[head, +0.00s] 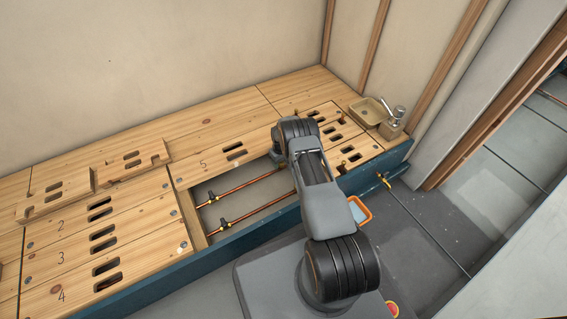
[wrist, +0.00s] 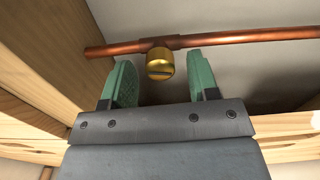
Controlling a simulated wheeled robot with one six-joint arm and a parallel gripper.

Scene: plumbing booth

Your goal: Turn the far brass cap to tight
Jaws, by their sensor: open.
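In the wrist view a round brass cap (wrist: 159,64) sits on a fitting of a copper pipe (wrist: 235,37) that runs across the top. A dark slot on its face lies roughly level in the picture. My gripper (wrist: 160,70) is open, with one green jaw to the left of the cap and one to the right. Gaps show on both sides, so no contact is visible. I cannot tell how deep the cap lies between the jaws. In the head view my arm hides this cap and most of the gripper.
Wooden floor panels with slots (head: 103,234) surround an open bay with copper pipes (head: 250,187) and black-and-brass fittings (head: 212,199). A wooden wall (wrist: 45,60) stands close left of the jaws. Loose boards (head: 135,160) lie at left. A basin (head: 368,112) is at back right.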

